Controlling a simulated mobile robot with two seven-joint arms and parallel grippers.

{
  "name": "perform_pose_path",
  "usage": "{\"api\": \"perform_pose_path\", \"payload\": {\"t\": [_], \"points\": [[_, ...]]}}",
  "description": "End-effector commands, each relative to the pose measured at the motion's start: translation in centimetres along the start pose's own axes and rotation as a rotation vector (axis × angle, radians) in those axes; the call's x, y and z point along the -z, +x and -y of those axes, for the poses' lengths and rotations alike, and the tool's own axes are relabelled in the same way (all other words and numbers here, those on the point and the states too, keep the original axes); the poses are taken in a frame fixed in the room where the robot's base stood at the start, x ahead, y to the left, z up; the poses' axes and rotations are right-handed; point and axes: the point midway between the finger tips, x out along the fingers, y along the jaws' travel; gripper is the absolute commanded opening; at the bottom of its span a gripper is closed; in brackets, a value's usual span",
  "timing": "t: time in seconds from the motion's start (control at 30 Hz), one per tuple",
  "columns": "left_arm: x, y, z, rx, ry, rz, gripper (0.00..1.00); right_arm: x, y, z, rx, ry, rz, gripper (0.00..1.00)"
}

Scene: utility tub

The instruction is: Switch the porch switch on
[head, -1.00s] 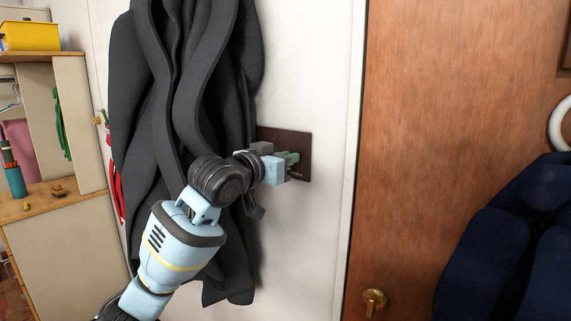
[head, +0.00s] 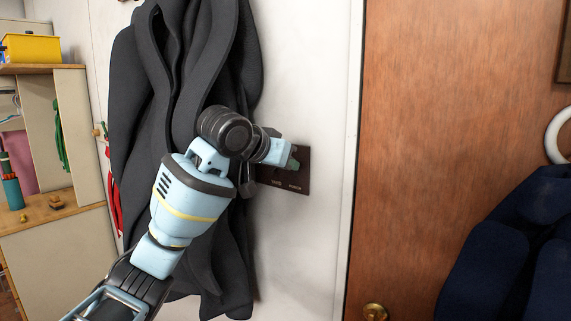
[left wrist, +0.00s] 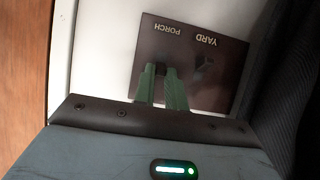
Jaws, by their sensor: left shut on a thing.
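The dark brown switch plate (head: 300,188) is on the white wall, right of the hanging dark coat. In the left wrist view the plate (left wrist: 222,90) appears upside down, with the labels PORCH and YARD. My left gripper (head: 294,158) is at the upper part of the plate. In the left wrist view its green fingers (left wrist: 163,76) are close together on the dark porch switch (left wrist: 161,69), in line with the PORCH label. The fingers hide most of that lever, so its tilt is unclear. The yard switch (left wrist: 203,66) stands free beside them. My right gripper is not in view.
The dark grey coat (head: 180,70) hangs close beside my left arm and the plate. A wooden door (head: 450,120) with a brass knob (head: 375,312) is to the right. A navy garment (head: 510,250) hangs there. Shelving (head: 50,240) stands at the far left.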

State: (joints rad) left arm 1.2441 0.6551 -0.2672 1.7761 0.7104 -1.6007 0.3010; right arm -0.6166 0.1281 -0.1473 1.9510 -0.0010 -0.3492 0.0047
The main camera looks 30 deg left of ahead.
Motion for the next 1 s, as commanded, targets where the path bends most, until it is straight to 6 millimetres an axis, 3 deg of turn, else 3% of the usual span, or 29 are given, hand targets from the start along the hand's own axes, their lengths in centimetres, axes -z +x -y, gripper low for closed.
{"api": "perform_pose_path", "payload": {"t": [0.23,0.27,0.4,0.77,1.0], "points": [[0.0,0.0,0.0,0.0,0.0,0.0,0.0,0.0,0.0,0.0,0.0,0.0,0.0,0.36],[0.0,0.0,0.0,0.0,0.0,0.0,0.15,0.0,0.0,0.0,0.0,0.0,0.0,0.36],[0.0,0.0,0.0,0.0,0.0,-0.001,0.34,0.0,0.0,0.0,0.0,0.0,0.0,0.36],[0.0,-0.4,0.0,0.001,0.0,-0.002,0.35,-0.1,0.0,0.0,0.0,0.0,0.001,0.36],[0.1,-3.8,0.1,0.001,0.001,-0.006,0.35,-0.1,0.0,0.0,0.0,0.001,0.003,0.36]]}}
